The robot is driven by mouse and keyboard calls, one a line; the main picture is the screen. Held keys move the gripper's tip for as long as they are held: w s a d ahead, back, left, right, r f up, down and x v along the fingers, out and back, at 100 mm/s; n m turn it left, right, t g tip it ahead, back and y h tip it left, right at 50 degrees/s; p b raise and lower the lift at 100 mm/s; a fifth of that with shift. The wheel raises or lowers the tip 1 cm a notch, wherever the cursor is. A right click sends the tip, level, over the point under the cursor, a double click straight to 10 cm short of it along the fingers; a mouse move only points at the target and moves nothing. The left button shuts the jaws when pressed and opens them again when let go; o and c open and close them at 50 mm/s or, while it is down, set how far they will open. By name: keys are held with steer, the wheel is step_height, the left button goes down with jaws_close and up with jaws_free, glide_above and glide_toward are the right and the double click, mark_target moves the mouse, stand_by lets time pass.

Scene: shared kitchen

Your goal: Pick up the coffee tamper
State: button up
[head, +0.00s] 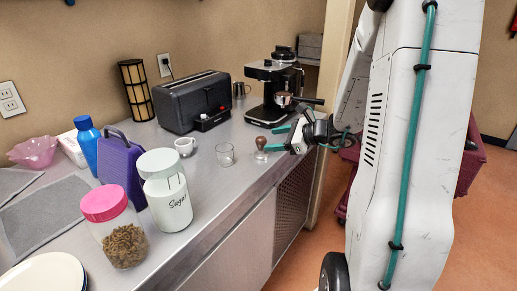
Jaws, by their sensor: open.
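The coffee tamper (261,149), with a brown knob handle, stands upright on the metal counter (243,176) near its front edge. My gripper (274,138) is just to the right of the tamper, its two teal fingers spread and pointing left toward it. The near finger tip is close to the tamper's handle; I cannot tell whether they touch. Nothing shows held between the fingers.
The espresso machine (272,92) is behind my gripper. A black toaster (193,101) and sugar canister (166,191) stand further left.

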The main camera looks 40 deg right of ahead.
mark_target(265, 141)
steer(key=shift+w+d+f+m, duration=0.2)
steer(key=shift+d+f+m, duration=0.2)
steer(key=shift+d+m, duration=0.15)
steer(key=shift+w+f+h, duration=0.15)
steer(key=shift+w+h, duration=0.15)
steer(key=x, duration=0.7)
steer(key=shift+d, duration=0.25)
steer(key=c, duration=1.3)
